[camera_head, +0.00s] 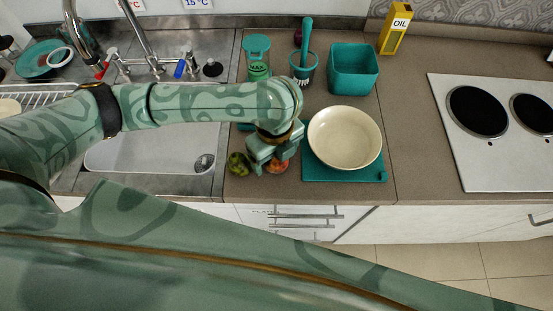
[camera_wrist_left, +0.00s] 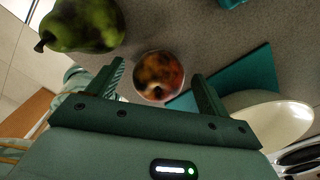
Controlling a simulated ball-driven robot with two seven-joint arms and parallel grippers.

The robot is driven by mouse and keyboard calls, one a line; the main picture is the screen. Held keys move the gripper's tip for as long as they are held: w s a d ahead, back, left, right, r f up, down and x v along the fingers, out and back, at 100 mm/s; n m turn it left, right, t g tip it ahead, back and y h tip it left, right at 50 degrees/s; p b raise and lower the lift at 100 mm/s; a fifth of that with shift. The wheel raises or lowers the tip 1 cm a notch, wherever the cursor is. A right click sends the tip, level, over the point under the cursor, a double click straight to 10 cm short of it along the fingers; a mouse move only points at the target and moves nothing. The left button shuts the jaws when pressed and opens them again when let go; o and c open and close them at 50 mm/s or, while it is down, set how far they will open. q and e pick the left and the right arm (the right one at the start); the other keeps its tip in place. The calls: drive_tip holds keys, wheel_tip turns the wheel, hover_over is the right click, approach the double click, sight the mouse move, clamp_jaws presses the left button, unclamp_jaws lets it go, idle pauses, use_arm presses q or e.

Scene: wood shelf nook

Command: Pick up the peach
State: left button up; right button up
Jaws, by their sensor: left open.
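The peach (camera_wrist_left: 158,75) is red and orange and rests on the counter. In the left wrist view it lies between the two fingers, slightly beyond their tips. In the head view only part of the peach (camera_head: 277,167) shows below my left gripper (camera_head: 265,157), which covers the rest. My left gripper (camera_wrist_left: 160,80) is open and empty, just above the peach. Whether a finger touches it I cannot tell. My right gripper is in neither view.
A green pear (camera_head: 239,164) lies just left of the peach; it also shows in the left wrist view (camera_wrist_left: 85,24). A cream bowl (camera_head: 345,137) on a teal board (camera_head: 345,174) stands close on the right. The sink (camera_head: 150,150) is left. The counter's front edge is near.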

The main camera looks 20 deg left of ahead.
use_arm(q)
drive_tip(key=shift+f, duration=0.1)
drive_tip(key=shift+c, duration=0.3)
drive_tip(key=c, duration=1)
drive_tip(key=shift+c, duration=0.2)
